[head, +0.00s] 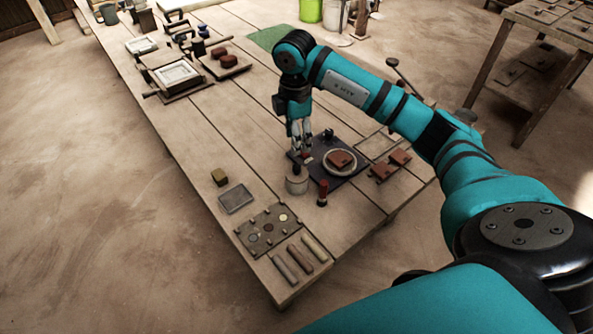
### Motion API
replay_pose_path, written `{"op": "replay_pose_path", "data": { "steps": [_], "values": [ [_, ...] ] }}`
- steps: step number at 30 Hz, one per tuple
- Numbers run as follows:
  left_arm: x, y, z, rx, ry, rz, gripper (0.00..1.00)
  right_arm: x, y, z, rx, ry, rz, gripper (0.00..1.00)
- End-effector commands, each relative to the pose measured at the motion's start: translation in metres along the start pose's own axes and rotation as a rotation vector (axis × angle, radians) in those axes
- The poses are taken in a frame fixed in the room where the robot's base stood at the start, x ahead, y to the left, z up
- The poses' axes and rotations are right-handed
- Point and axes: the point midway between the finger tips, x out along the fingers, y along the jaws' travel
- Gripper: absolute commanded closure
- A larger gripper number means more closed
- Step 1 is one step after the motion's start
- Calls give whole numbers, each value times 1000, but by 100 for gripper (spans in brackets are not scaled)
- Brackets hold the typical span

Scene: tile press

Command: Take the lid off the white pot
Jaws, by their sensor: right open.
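The small white pot (297,186) stands on the wooden table, at the near left corner of a dark mat. A lid with a small knob (297,170) appears to sit on top of it. My right gripper (302,149) points down just above and behind the pot. It is open, and I see nothing held between its fingers. Whether a fingertip touches the knob cannot be told from this view. My left gripper is out of view.
A dark mat (348,178) bears a round plate with a brown tile. A red-handled tool (322,194) stands close right of the pot. A palette (263,231) and several sticks lie nearer. Framed presses (178,76) are far left. The table's middle-left is clear.

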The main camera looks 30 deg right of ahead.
Motion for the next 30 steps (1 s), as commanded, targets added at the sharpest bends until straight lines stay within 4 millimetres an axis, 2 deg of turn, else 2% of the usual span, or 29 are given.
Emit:
{"op": "replay_pose_path", "data": {
  "steps": [3,7,14,24,30],
  "values": [
    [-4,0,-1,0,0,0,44,26,-1,-1,-1,0,-5,51],
    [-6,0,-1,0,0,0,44,46,-1,-1,-3,1,-3,51],
    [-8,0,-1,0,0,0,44,62,-1,-1,-2,2,-1,51],
    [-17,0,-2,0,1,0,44,106,-3,0,-3,2,-2,51],
    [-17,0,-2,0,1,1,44,110,-2,0,-3,2,1,51]
  ]
}}
